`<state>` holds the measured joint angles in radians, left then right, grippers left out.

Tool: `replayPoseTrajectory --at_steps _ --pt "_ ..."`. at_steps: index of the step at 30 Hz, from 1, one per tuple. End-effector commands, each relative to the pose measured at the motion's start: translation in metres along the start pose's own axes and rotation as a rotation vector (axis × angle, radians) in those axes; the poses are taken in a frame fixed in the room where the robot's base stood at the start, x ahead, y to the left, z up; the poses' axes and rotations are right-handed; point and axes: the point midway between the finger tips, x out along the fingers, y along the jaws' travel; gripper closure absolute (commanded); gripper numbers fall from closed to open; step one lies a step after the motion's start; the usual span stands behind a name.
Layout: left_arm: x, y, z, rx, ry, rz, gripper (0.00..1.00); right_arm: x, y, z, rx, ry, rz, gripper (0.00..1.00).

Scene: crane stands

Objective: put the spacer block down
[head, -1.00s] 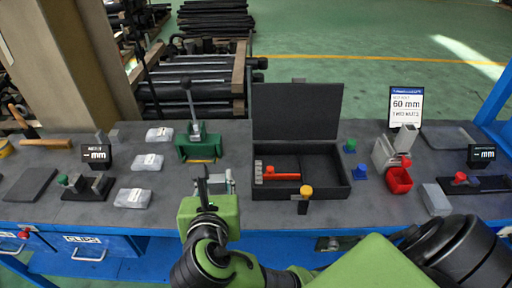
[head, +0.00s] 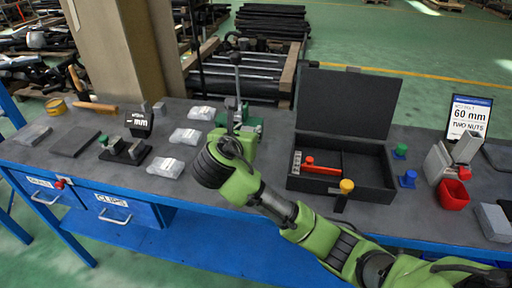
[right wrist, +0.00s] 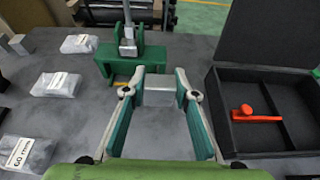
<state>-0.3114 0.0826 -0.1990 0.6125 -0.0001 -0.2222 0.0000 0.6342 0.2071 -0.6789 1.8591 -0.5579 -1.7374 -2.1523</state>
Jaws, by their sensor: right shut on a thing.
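The spacer block (right wrist: 158,97) is a pale grey piece between the green-padded fingertips of my right gripper (right wrist: 157,92) in the right wrist view. The gripper is shut on it. How far the block is above the table cannot be told. In the head view my right gripper (head: 240,138) is over the bench, just in front of the green lever press (head: 250,125); the wrist hides the block there. The press (right wrist: 128,66) stands just beyond the fingertips in the right wrist view. My left gripper is not in view.
An open black case (head: 300,180) with a red tool (head: 320,168) lies right of the gripper. Several clear bags (head: 166,168) lie to the left. A grey stand (head: 440,163), red bin (head: 453,195) and 60 mm sign (head: 468,117) are at right.

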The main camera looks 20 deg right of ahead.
Motion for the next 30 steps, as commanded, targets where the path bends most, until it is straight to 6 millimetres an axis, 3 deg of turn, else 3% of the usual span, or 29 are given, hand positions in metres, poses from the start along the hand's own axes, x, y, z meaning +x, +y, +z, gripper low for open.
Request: replayPoseTrajectory --at_steps 1,6,15,21,30 --pt "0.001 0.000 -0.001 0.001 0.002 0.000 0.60 0.012 -0.003 -0.011 -0.007 0.005 -0.003 0.97" --pt "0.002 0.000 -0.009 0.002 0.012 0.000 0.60 0.038 -0.007 -0.025 -0.004 0.003 0.000 0.97" --pt "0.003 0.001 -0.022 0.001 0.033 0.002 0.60 0.059 -0.011 -0.036 -0.004 0.002 -0.001 0.97" --pt "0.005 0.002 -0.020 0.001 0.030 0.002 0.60 0.069 -0.011 -0.062 -0.004 0.002 0.001 0.97" --pt "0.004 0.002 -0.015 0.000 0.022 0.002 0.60 0.069 -0.010 -0.063 -0.003 0.001 0.002 0.97"
